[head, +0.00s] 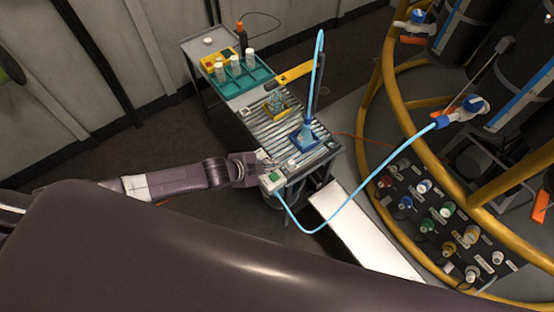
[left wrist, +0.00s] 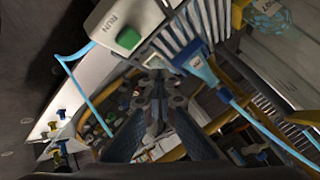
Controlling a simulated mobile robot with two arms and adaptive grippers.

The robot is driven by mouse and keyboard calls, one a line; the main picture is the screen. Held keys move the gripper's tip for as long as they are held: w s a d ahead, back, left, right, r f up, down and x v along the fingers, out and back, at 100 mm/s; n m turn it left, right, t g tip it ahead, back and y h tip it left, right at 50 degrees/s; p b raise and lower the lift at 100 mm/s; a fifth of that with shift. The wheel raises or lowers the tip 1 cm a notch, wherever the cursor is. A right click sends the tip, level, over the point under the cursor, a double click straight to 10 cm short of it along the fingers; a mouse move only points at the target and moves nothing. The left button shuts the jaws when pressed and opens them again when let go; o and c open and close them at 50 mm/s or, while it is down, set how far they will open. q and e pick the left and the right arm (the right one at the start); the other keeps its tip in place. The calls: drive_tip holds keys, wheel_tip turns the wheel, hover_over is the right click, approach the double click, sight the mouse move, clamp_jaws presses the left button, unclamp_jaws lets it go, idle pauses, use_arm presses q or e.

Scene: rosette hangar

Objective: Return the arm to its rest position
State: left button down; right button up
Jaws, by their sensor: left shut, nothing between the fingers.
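My left arm comes in from the left in the head view. My left gripper (head: 270,163) is at the near left edge of the roller-topped cart (head: 262,122), beside a white box with a green button (head: 272,181). In the left wrist view the fingers of my left gripper (left wrist: 155,85) are together with nothing between them. The box's green RUN button (left wrist: 128,38) is above and left of the fingertips there. I cannot tell whether the fingers touch the box. My right gripper is not in view.
A blue nozzle (head: 304,138) with a blue hose stands on the rollers. A teal tray (head: 243,80) holds several white bottles. A light-blue hose (head: 350,208) runs from the box area to a fitting near the yellow rail (head: 400,115). A panel of coloured knobs (head: 440,225) lies right. Dark floor is clear left of the cart.

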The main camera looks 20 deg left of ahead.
use_arm(q)
drive_tip(key=shift+d, duration=0.1)
drive_tip(key=s+d+r+n+g+y, duration=0.1)
drive_tip(key=s+d+r+n, duration=0.5)
drive_tip(key=s+d+r, duration=0.25)
drive_tip(key=s+a+r+n+g+y, duration=0.4)
drive_tip(key=s+a+n, duration=0.4)
drive_tip(key=s+a, duration=0.65)
wheel_tip(320, 180, down, 26)
drive_tip(key=s+b, duration=0.1)
drive_tip(key=s, duration=0.1)
drive_tip(key=s+a+f+m+g+b, duration=0.1)
drive_tip(key=s+a+f, duration=0.1)
drive_tip(key=s+f, duration=1.5)
drive_tip(key=shift+a+f+g, duration=0.25)
drive_tip(key=shift+f+g, duration=0.15)
drive_tip(key=shift+f, duration=0.25)
